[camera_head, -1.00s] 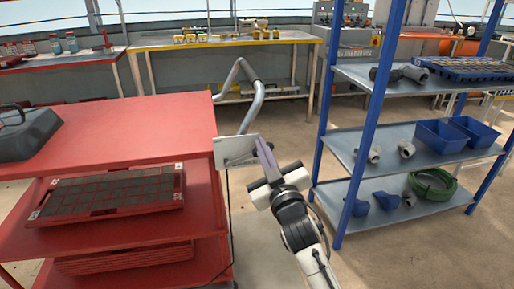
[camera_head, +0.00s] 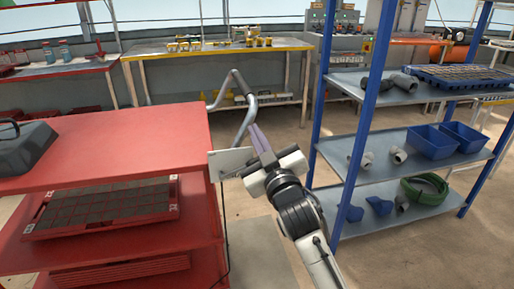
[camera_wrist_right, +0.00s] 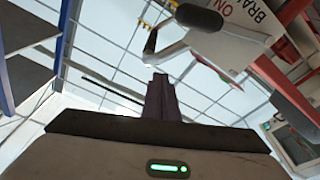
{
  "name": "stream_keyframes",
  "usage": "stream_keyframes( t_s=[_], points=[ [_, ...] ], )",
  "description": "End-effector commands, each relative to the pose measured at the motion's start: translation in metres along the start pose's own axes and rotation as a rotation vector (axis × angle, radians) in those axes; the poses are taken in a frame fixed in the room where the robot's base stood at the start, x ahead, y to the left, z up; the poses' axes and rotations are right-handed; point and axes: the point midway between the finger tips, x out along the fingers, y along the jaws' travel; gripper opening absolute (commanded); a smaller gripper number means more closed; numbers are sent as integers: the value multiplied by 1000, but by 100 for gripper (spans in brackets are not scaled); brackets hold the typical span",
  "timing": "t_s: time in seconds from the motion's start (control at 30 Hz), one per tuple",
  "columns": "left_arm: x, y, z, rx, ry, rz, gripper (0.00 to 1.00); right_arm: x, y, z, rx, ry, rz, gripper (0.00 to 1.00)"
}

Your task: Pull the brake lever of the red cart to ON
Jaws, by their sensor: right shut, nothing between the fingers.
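The red cart (camera_head: 125,150) stands at the left, with a bent grey handle (camera_head: 243,92) at its right end. A pale plate (camera_head: 229,163) is fixed to the cart's side below the handle. A dark rounded grip (camera_wrist_right: 199,18), seemingly the brake lever's, lies in front of the plate. My right gripper (camera_head: 256,134) is shut and empty beside the plate. Its purple-grey fingers (camera_wrist_right: 160,88) appear apart from the grip. The lever's setting cannot be told. My left gripper is out of view.
A blue-posted shelf rack (camera_head: 356,150) with pipe parts and blue bins stands close on the right. A yellow-edged workbench (camera_head: 220,52) is behind. A grey case (camera_head: 25,150) sits on the cart top.

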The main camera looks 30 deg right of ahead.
Motion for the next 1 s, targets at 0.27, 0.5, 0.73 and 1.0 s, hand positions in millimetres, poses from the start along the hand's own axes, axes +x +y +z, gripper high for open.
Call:
stream_keyframes(
  t_s=[0.27,0.5,0.73,1.0],
  points=[
    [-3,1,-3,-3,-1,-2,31,4,10,-22,0,3,0,0],
    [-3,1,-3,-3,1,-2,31,4,10,-22,1,3,0,0],
    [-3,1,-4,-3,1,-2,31,4,9,-21,1,3,0,0],
    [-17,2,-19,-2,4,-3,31,-40,-41,44,46,-152,-147,0]
  ],
)
